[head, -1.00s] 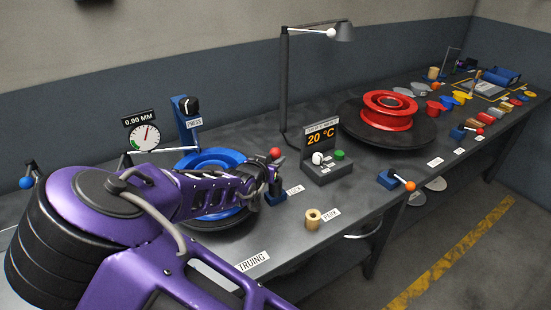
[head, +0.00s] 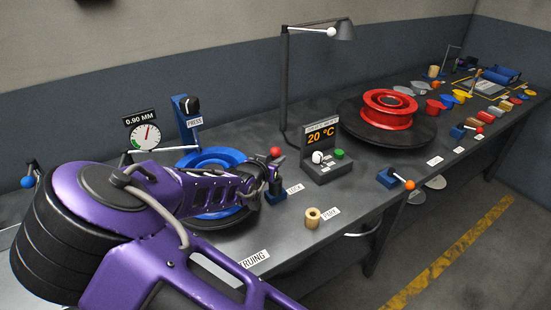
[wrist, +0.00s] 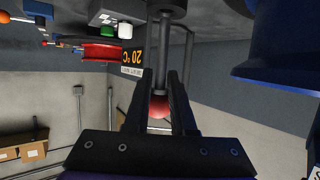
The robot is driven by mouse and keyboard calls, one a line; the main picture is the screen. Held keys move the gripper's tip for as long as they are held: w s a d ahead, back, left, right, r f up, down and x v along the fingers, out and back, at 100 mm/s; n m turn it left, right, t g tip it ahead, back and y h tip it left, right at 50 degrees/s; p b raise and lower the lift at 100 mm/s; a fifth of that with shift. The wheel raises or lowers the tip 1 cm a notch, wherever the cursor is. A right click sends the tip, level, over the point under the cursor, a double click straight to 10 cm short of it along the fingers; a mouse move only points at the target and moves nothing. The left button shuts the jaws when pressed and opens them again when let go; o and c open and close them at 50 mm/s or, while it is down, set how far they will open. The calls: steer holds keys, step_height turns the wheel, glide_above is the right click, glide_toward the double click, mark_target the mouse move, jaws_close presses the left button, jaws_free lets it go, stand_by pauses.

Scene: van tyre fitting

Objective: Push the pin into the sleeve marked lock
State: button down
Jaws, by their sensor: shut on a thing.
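The pin has a red ball end (head: 276,152), which stands just above my gripper (head: 273,172) in the head view. In the wrist view my gripper (wrist: 163,88) is shut on the pin's grey shaft (wrist: 162,60), with the red ball (wrist: 159,106) between the fingers. The shaft runs up the picture to a dark round collar (wrist: 166,8). A blue block (head: 276,197) stands directly below my gripper, beside the label LOCK (head: 294,188).
A blue wheel (head: 207,157) lies behind my arm, close to the gripper. A brass sleeve (head: 312,218) marked PARK stands in front, its top open. A 20 °C display box (head: 322,160) and a red wheel (head: 387,108) are to the right. The gauge (head: 144,136) reads 0.90 MM.

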steer(key=shift+f+b, duration=1.55)
steer(key=shift+f, duration=0.95)
stand_by(0.4)
steer(key=c, duration=0.7)
jaws_free()
steer(key=shift+s, duration=0.1)
steer(key=p+v, duration=0.3)
steer(key=v, duration=1.4)
steer(key=shift+s+r+p, duration=0.1)
steer(key=shift+r+p, duration=0.1)
steer(key=shift+p, duration=0.1)
